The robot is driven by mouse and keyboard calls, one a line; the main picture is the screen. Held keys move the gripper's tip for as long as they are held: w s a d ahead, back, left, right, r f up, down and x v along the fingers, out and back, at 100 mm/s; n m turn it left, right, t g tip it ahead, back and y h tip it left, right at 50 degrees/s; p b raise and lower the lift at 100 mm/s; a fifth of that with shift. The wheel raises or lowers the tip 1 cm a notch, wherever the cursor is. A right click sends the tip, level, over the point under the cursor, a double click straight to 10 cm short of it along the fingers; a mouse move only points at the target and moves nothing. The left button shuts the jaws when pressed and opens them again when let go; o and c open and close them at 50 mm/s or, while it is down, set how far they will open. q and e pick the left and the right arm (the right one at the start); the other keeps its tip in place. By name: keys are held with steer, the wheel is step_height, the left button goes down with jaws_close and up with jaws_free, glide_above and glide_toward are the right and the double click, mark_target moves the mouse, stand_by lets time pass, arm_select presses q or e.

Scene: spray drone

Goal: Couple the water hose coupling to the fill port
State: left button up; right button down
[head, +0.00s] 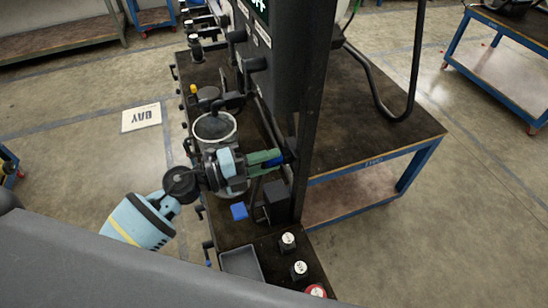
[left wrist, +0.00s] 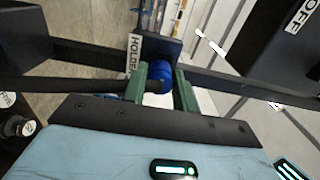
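My left gripper (head: 268,162) reaches in from the left with its green fingers pointing at a dark post. A blue round part (head: 277,159), apparently the hose coupling, sits between the fingertips in front of the post. In the left wrist view the blue part (left wrist: 160,78) fills the gap between the green fingers, beside a block labelled HOLDER (left wrist: 134,52). I cannot tell whether the fingers press on it. A round pale-rimmed vessel (head: 214,127) stands behind my gripper; I cannot make out a fill port on it. My right gripper is out of view.
A tall dark panel (head: 295,60) rises beside the gripper.

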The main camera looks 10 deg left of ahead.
arm_select(q)
jaws_close()
steer(key=shift+a, duration=0.1)
steer(key=shift+v, duration=2.85)
steer(key=shift+s+r, duration=0.1)
